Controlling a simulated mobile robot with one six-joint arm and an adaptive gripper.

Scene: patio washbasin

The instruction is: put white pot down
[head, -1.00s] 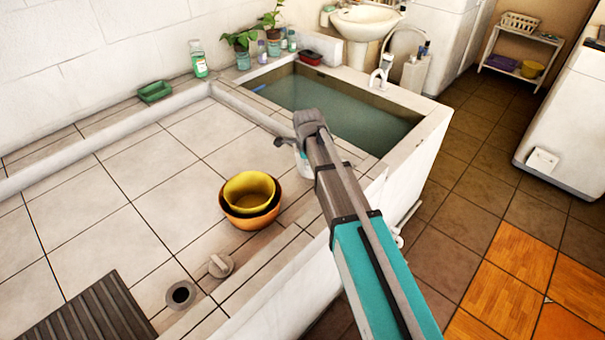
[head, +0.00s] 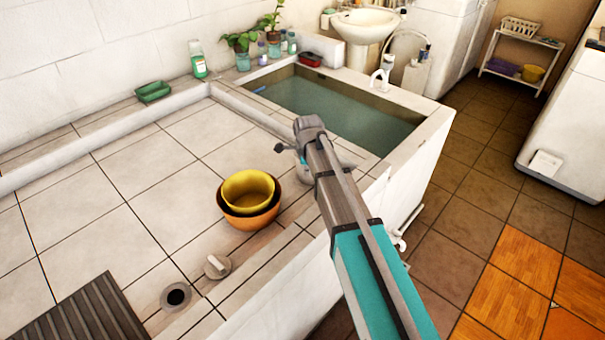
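My arm reaches over the tiled washing platform (head: 120,210), and its wrist end is near the front edge of the water basin. My gripper (head: 301,158) is mostly hidden behind my own arm; only a small grey part shows left of it. A pale, rounded surface, perhaps the white pot (head: 346,164), shows just right of the arm near the basin's front wall. Most of it is covered by the arm. I cannot tell whether it is held, or whether it touches the tiles.
A yellow bowl (head: 248,188) sits inside an orange bowl (head: 250,220) left of my arm. A drain hole (head: 176,296), a round knob (head: 217,266) and a dark ribbed board (head: 85,315) are nearer. The water basin (head: 335,108) lies behind. The left tiles are clear.

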